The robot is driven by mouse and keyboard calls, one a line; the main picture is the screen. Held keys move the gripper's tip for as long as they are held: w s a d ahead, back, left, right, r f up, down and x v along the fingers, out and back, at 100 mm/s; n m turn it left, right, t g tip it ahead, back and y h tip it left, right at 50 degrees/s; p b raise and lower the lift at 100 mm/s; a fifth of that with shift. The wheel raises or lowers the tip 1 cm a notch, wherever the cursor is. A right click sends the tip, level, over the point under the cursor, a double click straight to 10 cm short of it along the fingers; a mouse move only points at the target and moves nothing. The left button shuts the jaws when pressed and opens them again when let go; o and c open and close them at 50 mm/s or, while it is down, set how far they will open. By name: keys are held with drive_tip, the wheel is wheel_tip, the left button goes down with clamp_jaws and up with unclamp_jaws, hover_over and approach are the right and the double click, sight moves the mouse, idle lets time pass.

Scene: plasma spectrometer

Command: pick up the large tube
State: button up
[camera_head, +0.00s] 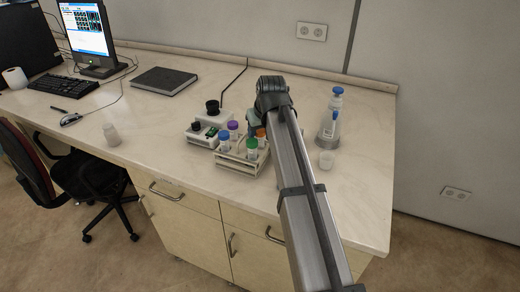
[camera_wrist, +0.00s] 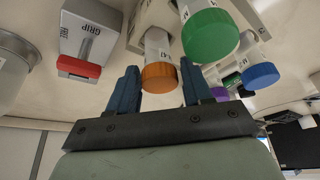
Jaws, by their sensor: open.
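A white rack (camera_head: 241,166) on the bench holds upright capped tubes: an orange-capped tube (camera_head: 260,133), a green-capped tube (camera_head: 251,145), a blue-capped tube (camera_head: 224,138) and a purple-capped tube (camera_head: 232,127). In the wrist view, the orange-capped tube (camera_wrist: 159,76) shows between the two blue fingers of my gripper (camera_wrist: 159,68). The fingers are apart, and I see no clear contact. The green (camera_wrist: 210,36), blue (camera_wrist: 260,76) and purple (camera_wrist: 219,93) caps lie to the right. In the head view my arm hides most of the gripper.
A white device (camera_head: 214,117) with a black top is behind the rack. The bench front-left has free room.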

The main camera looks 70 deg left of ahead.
clamp_jaws()
idle(0.4)
wheel_tip(320, 180, up, 10)
drive_tip(key=shift+r, duration=0.1)
idle(0.6)
